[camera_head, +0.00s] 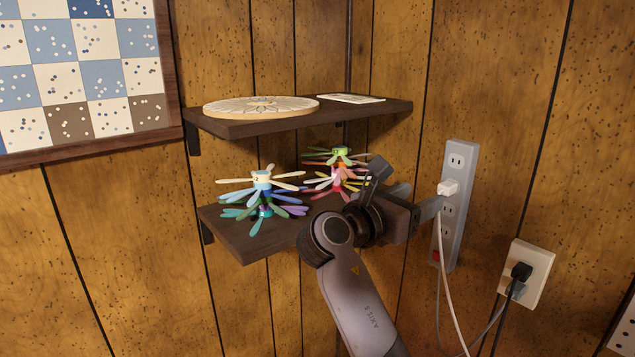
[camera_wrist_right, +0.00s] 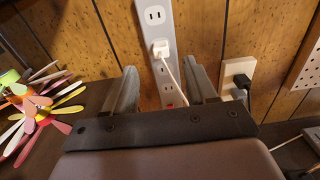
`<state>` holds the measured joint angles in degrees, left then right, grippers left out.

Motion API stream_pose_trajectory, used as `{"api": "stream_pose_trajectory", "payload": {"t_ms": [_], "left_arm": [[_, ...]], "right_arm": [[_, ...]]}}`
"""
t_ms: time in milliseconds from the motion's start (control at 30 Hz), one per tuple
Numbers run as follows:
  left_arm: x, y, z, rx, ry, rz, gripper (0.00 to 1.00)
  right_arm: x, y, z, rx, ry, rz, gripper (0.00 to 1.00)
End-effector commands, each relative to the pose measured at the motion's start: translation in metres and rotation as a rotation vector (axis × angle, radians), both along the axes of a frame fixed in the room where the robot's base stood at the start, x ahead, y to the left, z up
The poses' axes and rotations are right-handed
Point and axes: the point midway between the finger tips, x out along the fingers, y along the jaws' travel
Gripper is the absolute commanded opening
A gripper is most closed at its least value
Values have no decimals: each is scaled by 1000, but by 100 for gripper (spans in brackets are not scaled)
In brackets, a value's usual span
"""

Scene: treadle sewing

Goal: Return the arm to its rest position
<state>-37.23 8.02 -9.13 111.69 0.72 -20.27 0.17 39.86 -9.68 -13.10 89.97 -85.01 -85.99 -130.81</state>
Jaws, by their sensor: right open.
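My right arm (camera_head: 350,290) reaches up from the bottom of the head view. Its right gripper (camera_head: 422,203) is at the right end of the lower corner shelf, pointing toward the grey power strip (camera_head: 461,155). In the right wrist view the two fingers of the gripper (camera_wrist_right: 163,82) are apart, with nothing held between them. The power strip (camera_wrist_right: 160,20) and a white plug (camera_wrist_right: 160,49) in it show beyond and between the fingers; I cannot tell the exact gap. My left gripper is not in view.
The lower shelf (camera_head: 235,238) carries colourful stacked petal-like pieces (camera_head: 263,195), with more (camera_head: 340,175) beside my wrist. The upper shelf (camera_head: 375,110) holds a round carved board (camera_head: 262,107). A white cord hangs from the plug. A wall outlet (camera_head: 526,275) is at right.

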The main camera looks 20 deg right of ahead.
Motion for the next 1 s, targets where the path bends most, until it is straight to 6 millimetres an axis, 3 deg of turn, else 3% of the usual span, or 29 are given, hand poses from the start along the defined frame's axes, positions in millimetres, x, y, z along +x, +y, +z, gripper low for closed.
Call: {"api": "stream_pose_trajectory", "payload": {"t_ms": [167,267,467,700,900,1000], "left_arm": [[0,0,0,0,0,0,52],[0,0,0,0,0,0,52],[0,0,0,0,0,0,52],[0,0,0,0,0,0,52],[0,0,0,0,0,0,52],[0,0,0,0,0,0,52]], "right_arm": [[-3,-4,-22,65,-37,17,56],[-10,-10,-61,198,-113,42,56],[-45,-16,-161,595,-340,40,56],[-111,-6,-254,1074,-604,-123,56],[-179,15,-304,1421,-792,-394,56],[-214,28,-319,1560,-868,-565,56]]}}
